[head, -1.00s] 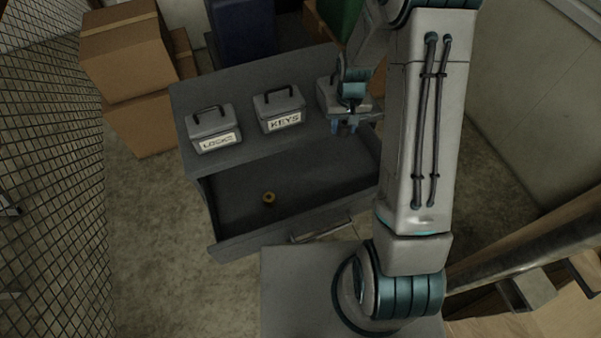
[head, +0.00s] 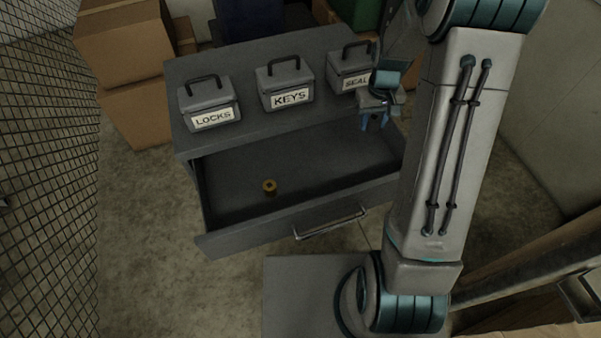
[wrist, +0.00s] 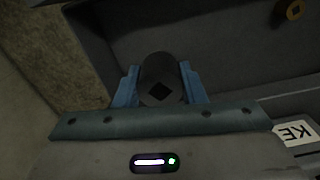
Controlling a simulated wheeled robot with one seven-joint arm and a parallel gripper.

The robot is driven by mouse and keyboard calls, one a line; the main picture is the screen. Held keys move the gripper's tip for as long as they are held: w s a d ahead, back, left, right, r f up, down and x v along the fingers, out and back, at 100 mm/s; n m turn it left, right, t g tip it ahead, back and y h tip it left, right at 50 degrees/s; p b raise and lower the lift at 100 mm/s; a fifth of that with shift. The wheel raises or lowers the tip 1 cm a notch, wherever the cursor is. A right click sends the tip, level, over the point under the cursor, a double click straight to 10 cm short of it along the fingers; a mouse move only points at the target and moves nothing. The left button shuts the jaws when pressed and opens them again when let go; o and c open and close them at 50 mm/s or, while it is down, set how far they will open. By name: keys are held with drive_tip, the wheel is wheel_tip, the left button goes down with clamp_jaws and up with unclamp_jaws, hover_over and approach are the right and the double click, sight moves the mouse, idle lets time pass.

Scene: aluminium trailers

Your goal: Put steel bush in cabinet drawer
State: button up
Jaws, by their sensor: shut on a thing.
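The steel bush (wrist: 160,78), a dark cylinder with a diamond-shaped hole in its end, is between the blue fingers of my gripper (wrist: 160,88) in the wrist view. In the head view my gripper (head: 375,121) points down above the right end of the open cabinet drawer (head: 240,232); the bush cannot be made out there. The drawer also shows in the wrist view (wrist: 215,40), beyond the bush. The grey cabinet (head: 240,129) stands in front of me with its drawer pulled out.
A small brass ring (head: 269,187) lies in the drawer, left of my gripper. Boxes labelled LOCKS (head: 209,103), KEYS (head: 285,85) and SEAL (head: 350,68), its label partly covered, stand on the cabinet top. Cardboard boxes (head: 122,45) and a mesh fence (head: 45,170) are left.

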drive_tip(key=s+d+f+n+b, duration=0.1)
drive_tip(key=d+f+b, duration=0.5)
drive_tip(key=b, duration=1.1)
wheel_tip(320, 180, down, 5)
drive_tip(key=shift+s+r+n+b, duration=0.2)
drive_tip(key=shift+n+b, duration=0.15)
drive_tip(key=shift+n, duration=0.15)
drive_tip(key=b, duration=0.2)
hover_over(341, 171)
wheel_tip(341, 171, down, 7)
drive_tip(key=shift+w, duration=0.1)
drive_tip(key=shift+f+b, duration=0.6)
drive_tip(key=shift+f, duration=1.35)
drive_tip(key=shift+f, duration=0.15)
drive_tip(key=o, duration=1.2)
drive_tip(key=shift+c, duration=0.2)
